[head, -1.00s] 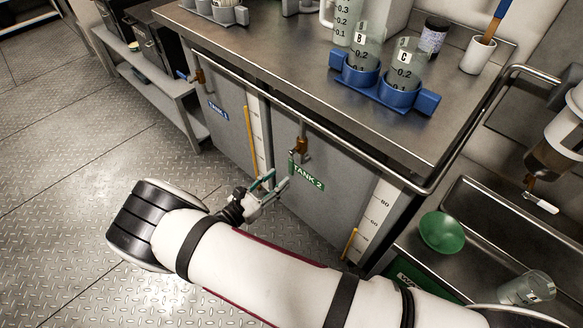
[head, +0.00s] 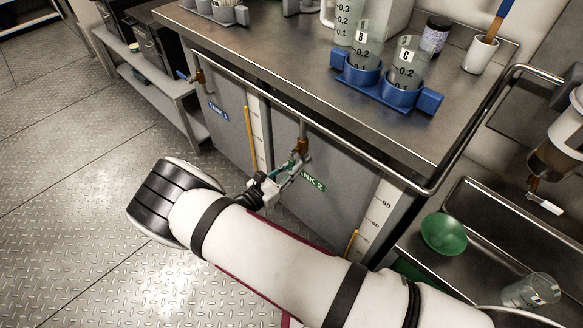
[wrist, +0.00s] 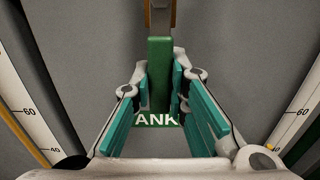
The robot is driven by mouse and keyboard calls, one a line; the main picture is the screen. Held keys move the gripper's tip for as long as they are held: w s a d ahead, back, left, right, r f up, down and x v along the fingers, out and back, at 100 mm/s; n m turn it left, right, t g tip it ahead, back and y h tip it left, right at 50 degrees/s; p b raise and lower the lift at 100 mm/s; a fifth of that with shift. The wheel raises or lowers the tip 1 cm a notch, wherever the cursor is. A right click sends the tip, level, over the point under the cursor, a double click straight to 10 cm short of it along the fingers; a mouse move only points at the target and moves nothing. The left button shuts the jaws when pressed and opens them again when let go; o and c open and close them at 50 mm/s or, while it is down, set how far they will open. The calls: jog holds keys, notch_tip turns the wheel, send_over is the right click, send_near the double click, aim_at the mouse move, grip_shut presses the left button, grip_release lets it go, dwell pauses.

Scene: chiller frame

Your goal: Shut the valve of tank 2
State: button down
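The tank 2 valve (head: 302,146) is a brass-coloured fitting on a pipe at the front of tank 2 (head: 336,170). Its green lever (wrist: 160,78) points straight down in the wrist view, in line with the pipe above. The green tank label (wrist: 157,120) is partly covered by my gripper; only "ANK" reads there. My gripper (head: 291,169) is at the lever, its teal-padded fingers open on either side of it. The lever stands between the fingertips in the wrist view. I cannot tell whether either pad touches it.
A steel rail (head: 330,136) runs along the counter edge above the valve. Tank 1 (head: 228,128) with its blue-handled valve (head: 198,76) is to the left. Level scales (head: 380,208) flank tank 2. A sink with a green bowl (head: 443,234) is at the right. Open floor lies left.

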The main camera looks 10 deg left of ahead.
jog(key=shift+w, duration=0.1)
dwell(0.3)
jog(key=w+a+r+m+b, duration=0.1)
jog(key=w+a+r+m, duration=0.1)
jog(key=m, duration=0.7)
jog(key=w+a+r+m+b, duration=0.1)
jog(key=a+r+m, duration=0.2)
jog(key=m, duration=0.6)
jog(key=shift+w+r+m, duration=0.35)
jog(key=shift+r+m, duration=0.05)
jog(key=shift+r, duration=0.65)
jog(key=c, duration=1.7)
grip_release()
jog(key=shift+o, duration=0.8)
jog(key=shift+f, duration=0.1)
